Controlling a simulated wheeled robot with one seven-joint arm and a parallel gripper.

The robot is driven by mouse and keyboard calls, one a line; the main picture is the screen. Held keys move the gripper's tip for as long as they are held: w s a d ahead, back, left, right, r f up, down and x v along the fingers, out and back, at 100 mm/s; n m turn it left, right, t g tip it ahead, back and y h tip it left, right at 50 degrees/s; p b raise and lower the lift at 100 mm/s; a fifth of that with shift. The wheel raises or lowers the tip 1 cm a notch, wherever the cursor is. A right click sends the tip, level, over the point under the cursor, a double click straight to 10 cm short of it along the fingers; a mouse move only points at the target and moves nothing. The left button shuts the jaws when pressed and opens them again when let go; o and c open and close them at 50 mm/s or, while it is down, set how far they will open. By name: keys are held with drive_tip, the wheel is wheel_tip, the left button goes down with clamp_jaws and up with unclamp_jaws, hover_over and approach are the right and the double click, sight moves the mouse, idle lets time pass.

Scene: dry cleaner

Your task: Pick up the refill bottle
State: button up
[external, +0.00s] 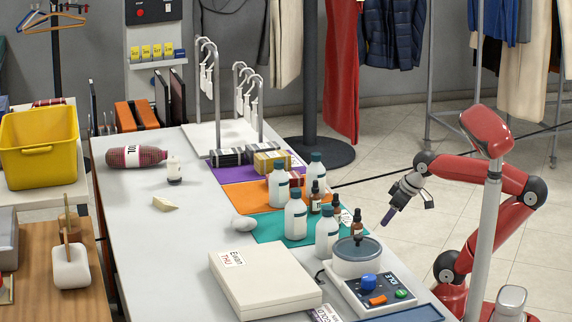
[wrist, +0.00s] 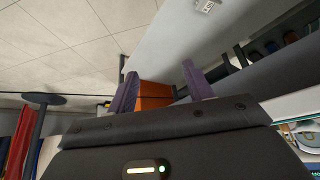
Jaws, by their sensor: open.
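Several white bottles with teal caps (external: 296,218) stand upright on the coloured mats at the right side of the counter. Small amber bottles with dark tops (external: 357,226) stand among them. A dark red bottle (external: 136,156) with a white label lies on its side at the far left of the counter. I cannot tell by label which one is the refill bottle. My gripper (external: 388,216) is in the air to the right of the bottles, apart from them, pointing down and left. In the wrist view its purple fingers (wrist: 162,90) are spread and empty.
A hanger rack (external: 226,100) stands at the back. The counter's left middle is mostly clear, with a small wedge (external: 165,204).

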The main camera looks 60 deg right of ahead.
wheel_tip(320, 180, up, 23)
drive_tip(key=w+a+f+n+t+y, duration=0.1)
drive_tip(key=w+a+n+t+y, duration=0.15)
drive_tip(key=w+a, duration=0.35)
drive_tip(key=n+y+b, duration=0.3)
drive_tip(key=n+y, duration=0.7)
drive_tip(key=y, duration=0.3)
approach(332, 207)
wheel_tip(332, 207, up, 4)
drive_tip(key=a, duration=0.2)
drive_tip(key=shift+t, duration=0.35)
drive_tip(key=w+a+f, duration=0.1)
drive_tip(key=a, duration=0.1)
drive_tip(key=w+a+f+p, duration=0.1)
drive_tip(key=w+a+f, duration=0.1)
drive_tip(key=w+a+f+p, duration=0.1)
drive_tip(key=a, duration=0.1)
drive_tip(key=shift+w+a+f, duration=0.2)
drive_tip(key=shift+w+f, duration=0.15)
drive_tip(key=shift+c, duration=0.4)
